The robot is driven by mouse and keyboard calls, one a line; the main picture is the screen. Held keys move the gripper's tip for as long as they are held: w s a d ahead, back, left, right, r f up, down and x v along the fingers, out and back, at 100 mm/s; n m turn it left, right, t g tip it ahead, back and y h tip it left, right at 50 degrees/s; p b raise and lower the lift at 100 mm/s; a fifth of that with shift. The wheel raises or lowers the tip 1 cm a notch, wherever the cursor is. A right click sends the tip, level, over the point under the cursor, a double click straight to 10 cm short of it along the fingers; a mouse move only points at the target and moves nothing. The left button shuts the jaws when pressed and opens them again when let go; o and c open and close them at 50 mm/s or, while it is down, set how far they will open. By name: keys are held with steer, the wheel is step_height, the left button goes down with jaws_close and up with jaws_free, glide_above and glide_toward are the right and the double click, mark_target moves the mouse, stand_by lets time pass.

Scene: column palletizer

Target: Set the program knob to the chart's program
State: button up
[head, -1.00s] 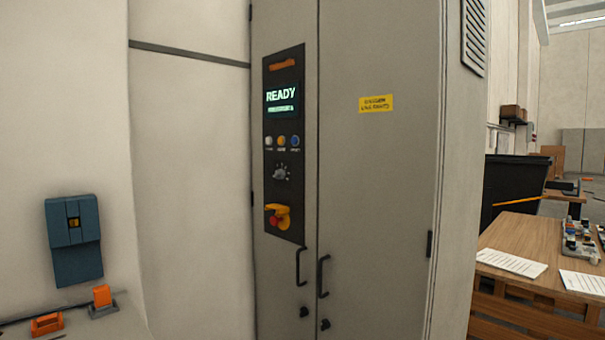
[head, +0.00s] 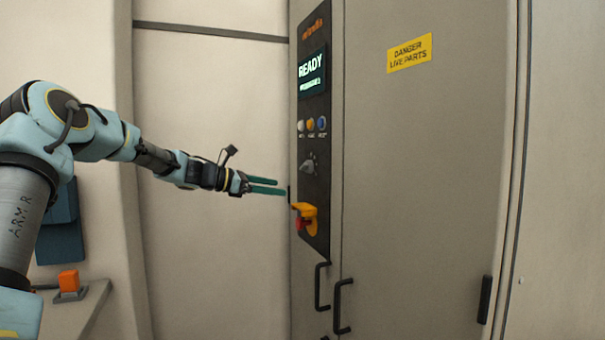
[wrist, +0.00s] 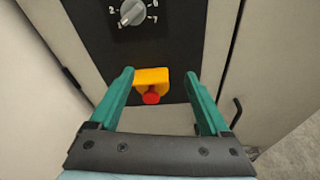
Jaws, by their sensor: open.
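The grey program knob (head: 309,166) sits on the dark control panel (head: 315,105) of the grey cabinet, below three coloured buttons. In the wrist view the knob (wrist: 131,12) is at the top edge, with white numbers around it; 2, 6 and 7 can be made out. Its exact setting is hard to tell. My gripper (head: 283,187) is open and empty, its green fingers pointing at the panel, lower than the knob and apart from it. In the wrist view my gripper (wrist: 160,85) has the red stop button between its fingertips in the picture. No chart shows now.
The red stop button (wrist: 151,97) with its yellow guard (wrist: 151,77) sticks out below the knob. A lit display (head: 312,75) reads READY. Black door handles (head: 321,287) project below the panel. A yellow danger label (head: 409,53) is on the right door.

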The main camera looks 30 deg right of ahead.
mark_target(302, 166)
steer(key=w+r+n+h, duration=0.2)
steer(key=w+r, duration=0.1)
steer(key=r, duration=0.2)
steer(key=shift+s+d+p, duration=0.2)
steer(key=shift+d+p, duration=1.95)
steer(key=shift+d, duration=3.35)
steer(key=shift+c, duration=0.4)
jaws_close()
